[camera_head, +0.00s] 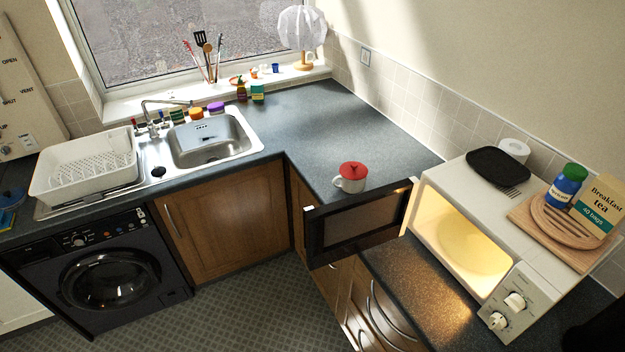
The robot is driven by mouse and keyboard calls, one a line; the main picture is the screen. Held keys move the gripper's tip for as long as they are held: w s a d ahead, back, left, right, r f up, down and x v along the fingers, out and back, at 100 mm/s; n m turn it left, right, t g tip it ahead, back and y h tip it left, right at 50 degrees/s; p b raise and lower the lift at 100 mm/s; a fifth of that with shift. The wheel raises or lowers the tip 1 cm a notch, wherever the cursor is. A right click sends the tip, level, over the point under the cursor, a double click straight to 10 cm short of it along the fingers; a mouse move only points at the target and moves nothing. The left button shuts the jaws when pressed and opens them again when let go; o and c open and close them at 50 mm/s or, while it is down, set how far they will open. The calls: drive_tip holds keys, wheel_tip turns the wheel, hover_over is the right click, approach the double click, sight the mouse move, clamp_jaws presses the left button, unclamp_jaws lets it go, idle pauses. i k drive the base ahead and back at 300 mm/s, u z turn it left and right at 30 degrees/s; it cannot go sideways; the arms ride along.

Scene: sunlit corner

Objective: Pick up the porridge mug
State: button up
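A white mug (345,185) with a red lid (352,169) stands upright on the dark worktop (330,118). It is near the inner edge of the counter, just behind the open microwave door. Its handle points to the left. It is the only mug I can make out; no label on it is readable. My gripper is not clearly visible in this view; a black shape at the bottom right corner cannot be made out.
The microwave (462,235) stands open and lit, its door (360,222) swung out over the counter edge, close in front of the mug. The sink (212,143) and dish rack (85,170) are at left. The worktop behind the mug is clear.

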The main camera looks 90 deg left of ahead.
sight(350, 186)
drive_tip(key=u, duration=4.55)
drive_tip(key=i, duration=0.15)
drive_tip(key=z, duration=1.35)
drive_tip(key=k, duration=0.2)
drive_tip(key=u, duration=1)
drive_tip(key=i, duration=1.65)
drive_tip(key=u, duration=0.2)
